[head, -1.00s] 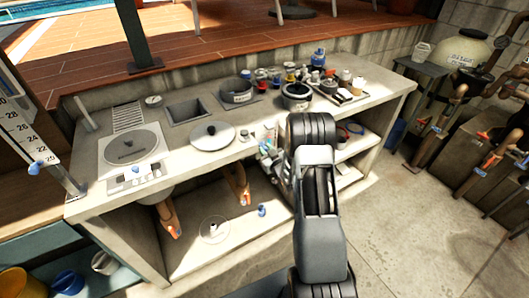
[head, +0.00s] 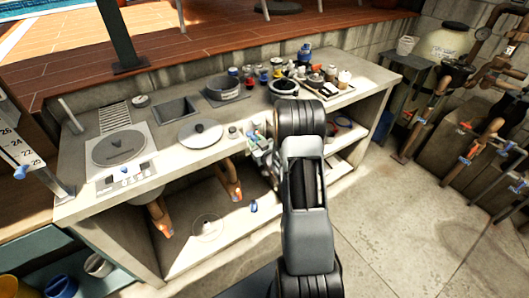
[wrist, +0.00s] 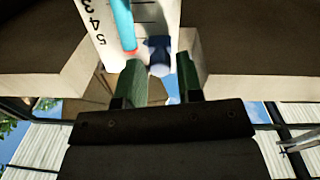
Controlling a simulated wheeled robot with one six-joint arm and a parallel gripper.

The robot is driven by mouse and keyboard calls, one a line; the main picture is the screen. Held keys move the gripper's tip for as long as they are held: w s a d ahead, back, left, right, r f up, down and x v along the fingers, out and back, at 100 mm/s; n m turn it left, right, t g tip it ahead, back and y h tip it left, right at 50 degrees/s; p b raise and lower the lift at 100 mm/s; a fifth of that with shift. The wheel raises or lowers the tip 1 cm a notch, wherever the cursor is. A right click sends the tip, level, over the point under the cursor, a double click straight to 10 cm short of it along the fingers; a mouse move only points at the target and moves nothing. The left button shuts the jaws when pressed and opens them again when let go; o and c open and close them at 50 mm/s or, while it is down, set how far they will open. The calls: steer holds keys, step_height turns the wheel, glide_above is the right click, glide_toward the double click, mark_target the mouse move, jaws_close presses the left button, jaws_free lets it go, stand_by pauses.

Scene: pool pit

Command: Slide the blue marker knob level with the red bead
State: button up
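In the wrist view a white scale plate (wrist: 100,45) with black numbers stands ahead of my gripper (wrist: 158,66). A light blue tube (wrist: 122,22) runs along it, and a small red bead (wrist: 131,51) shows at the tube's lower end. The blue marker knob (wrist: 158,55) is right of the bead, slightly blurred. My two green fingers are apart, with the knob between their tips; a gap shows on its right. Contact on the left cannot be told. In the head view my arm mostly hides the gripper near the counter's front.
A concrete counter (head: 160,158) holds a round lid (head: 200,133), a dark pot (head: 284,88) and a tray (head: 330,92) of small items. Another numbered board (head: 22,150) with a blue knob stands at far left. Pipes (head: 470,140) stand at right. The floor at front right is clear.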

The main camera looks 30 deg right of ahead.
steer(key=s+b, duration=0.1)
steer(key=s, duration=1.1)
steer(key=shift+s+b, duration=0.3)
steer(key=shift+s, duration=0.05)
